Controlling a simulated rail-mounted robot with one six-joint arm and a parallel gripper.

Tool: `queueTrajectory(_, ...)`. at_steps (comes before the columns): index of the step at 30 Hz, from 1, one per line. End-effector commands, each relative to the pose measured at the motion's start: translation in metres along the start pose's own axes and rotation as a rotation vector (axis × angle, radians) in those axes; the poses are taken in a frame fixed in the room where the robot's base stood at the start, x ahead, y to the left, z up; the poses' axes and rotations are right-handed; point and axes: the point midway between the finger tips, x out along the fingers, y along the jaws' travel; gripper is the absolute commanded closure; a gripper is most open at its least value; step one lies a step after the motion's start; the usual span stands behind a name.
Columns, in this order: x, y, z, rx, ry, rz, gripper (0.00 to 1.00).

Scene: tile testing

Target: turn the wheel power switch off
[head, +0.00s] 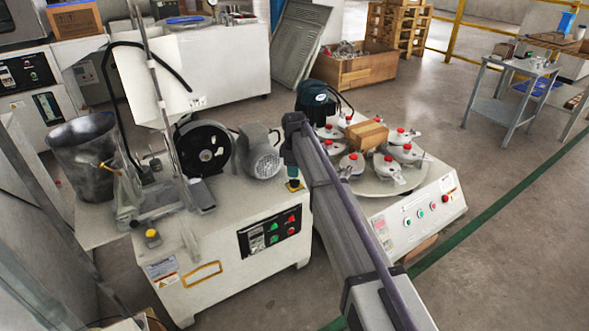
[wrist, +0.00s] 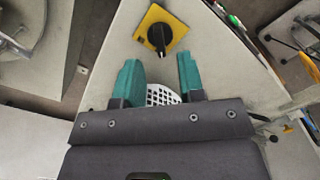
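A yellow square plate with a black rotary knob (wrist: 160,34) shows at the top middle of the wrist view, on a pale surface. The knob's grip points roughly up and down in that picture. My gripper (wrist: 160,76) has two teal fingers, apart with nothing between them, and the knob lies beyond their tips. In the head view, my gripper (head: 292,172) is just above a yellow-plated switch (head: 294,186) at the right end of the white wheel machine (head: 225,235). The fingers partly hide that switch. The machine carries a black wheel (head: 204,149) and a grey motor.
A second yellow switch (head: 152,237) sits at the machine's front left corner. A front panel (head: 274,231) has red and green buttons. To the right is a round turntable (head: 378,180) with several red-topped clamps and a cardboard box. Open floor lies at the right.

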Motion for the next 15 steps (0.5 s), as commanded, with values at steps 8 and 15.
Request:
queueTrajectory(8,-0.067,0.000,0.000,0.000,0.000,0.000,0.64)
queueTrajectory(15,-0.065,0.000,0.000,0.000,0.000,0.000,0.64)
